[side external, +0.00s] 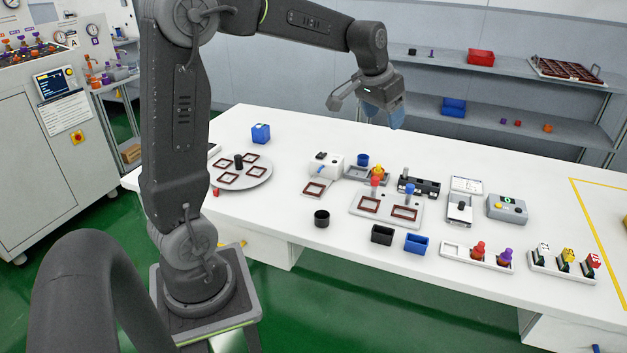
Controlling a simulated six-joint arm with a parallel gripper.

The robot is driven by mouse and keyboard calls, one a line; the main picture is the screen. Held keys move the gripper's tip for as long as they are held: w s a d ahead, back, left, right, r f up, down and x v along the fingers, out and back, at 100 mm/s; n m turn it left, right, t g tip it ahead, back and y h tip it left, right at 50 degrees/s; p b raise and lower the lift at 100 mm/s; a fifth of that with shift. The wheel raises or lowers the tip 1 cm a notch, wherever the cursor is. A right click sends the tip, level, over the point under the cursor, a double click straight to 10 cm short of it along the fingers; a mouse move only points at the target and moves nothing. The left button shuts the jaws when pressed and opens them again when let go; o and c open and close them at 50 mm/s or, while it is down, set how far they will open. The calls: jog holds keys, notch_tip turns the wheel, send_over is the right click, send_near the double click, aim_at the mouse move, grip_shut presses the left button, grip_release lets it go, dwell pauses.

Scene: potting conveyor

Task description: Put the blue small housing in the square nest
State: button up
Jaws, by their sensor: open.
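A small open-topped blue box (416,243), which looks like the blue small housing, stands near the front edge of the white table, just right of a similar black box (382,235). Square brown-framed recesses show on a pale plate (417,221) behind these boxes and on a round disc (263,178) at the left. I cannot tell which recess is the square nest. My gripper (386,119) is open, with bluish fingers pointing down, high above the back of the table and apart from the blue box. The gap between its fingers is not clearly visible.
A larger blue block (260,133) stands behind the disc. Red and blue knobs rise from the pale plate. A black cup (321,218) stands left of the boxes. Racks with bottles (478,250) and coloured parts (567,260) line the front right. The table's back right is clear.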

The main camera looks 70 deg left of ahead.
jog(key=s+d+r+m, duration=0.1)
jog(key=s+d+r, duration=0.1)
jog(key=s+d, duration=0.8)
jog(key=shift+s+d+t, duration=0.3)
jog(key=shift+s+t, duration=0.1)
jog(key=shift+s, duration=0.25)
jog(key=shift+o, duration=0.5)
jog(key=s+d+f, duration=0.2)
jog(key=s, duration=0.4)
jog(key=s+d+f+m+h, duration=0.1)
jog(key=s+d, duration=0.2)
jog(key=s, duration=0.3)
jog(key=shift+d+f+t, duration=0.3)
jog(key=shift+f, duration=0.1)
jog(key=shift+w, duration=0.1)
